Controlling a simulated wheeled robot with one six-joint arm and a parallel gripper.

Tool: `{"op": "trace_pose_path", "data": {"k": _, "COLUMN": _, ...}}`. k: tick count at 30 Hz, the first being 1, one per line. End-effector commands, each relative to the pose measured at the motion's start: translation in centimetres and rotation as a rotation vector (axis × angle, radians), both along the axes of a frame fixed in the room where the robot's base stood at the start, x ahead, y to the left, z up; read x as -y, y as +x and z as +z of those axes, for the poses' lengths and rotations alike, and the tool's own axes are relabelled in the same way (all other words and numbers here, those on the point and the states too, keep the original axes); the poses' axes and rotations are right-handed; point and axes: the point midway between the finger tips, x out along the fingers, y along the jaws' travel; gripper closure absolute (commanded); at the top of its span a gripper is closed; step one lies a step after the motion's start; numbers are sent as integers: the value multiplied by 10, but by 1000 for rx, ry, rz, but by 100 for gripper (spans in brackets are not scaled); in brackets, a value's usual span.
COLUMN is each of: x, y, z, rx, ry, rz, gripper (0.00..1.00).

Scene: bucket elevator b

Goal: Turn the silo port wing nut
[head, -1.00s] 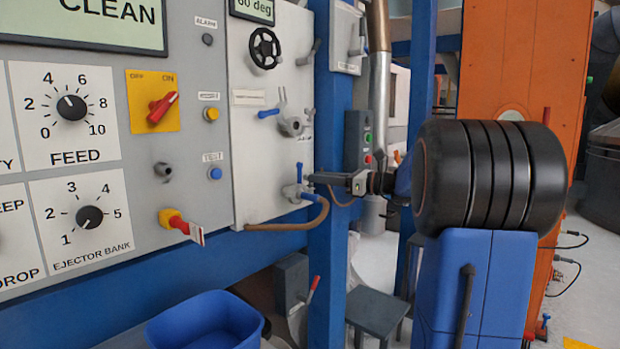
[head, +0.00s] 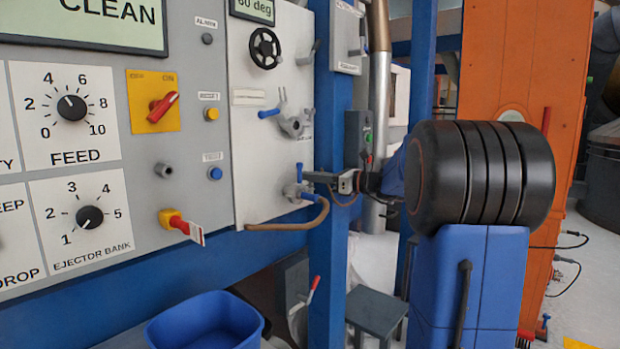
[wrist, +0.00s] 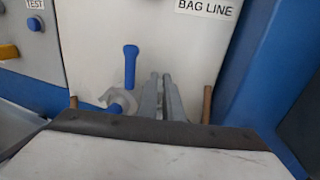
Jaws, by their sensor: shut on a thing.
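My gripper (wrist: 161,76) is shut, its two long grey fingers nearly together and reaching to the white panel in the wrist view. In the head view, my gripper (head: 305,176) is just right of the lower valve. The silo port wing nut is hidden between and behind the fingers, so its angle cannot be read. The lower valve's blue lever (wrist: 130,66) stands upright, left of the fingers. Its grey fitting (wrist: 122,98) is also left of them; I cannot tell whether the fingers touch it.
The BAG LINE label (wrist: 207,8) is above right of the fingers. A second valve with a blue lever (head: 268,113) sits higher on the panel. A blue post (head: 330,230) stands close on the right. A brown hose (head: 285,226) hangs below the lower valve.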

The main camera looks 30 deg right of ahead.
Motion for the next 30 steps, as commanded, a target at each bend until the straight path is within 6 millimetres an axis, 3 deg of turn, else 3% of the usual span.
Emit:
{"op": "trace_pose_path", "data": {"k": 18, "x": 0, "y": 1, "z": 0, "rx": 3, "ry": 0, "rz": 352, "gripper": 100}}
{"op": "trace_pose_path", "data": {"k": 30, "x": 0, "y": 0, "z": 1, "rx": 1, "ry": -1, "rz": 399, "gripper": 100}}
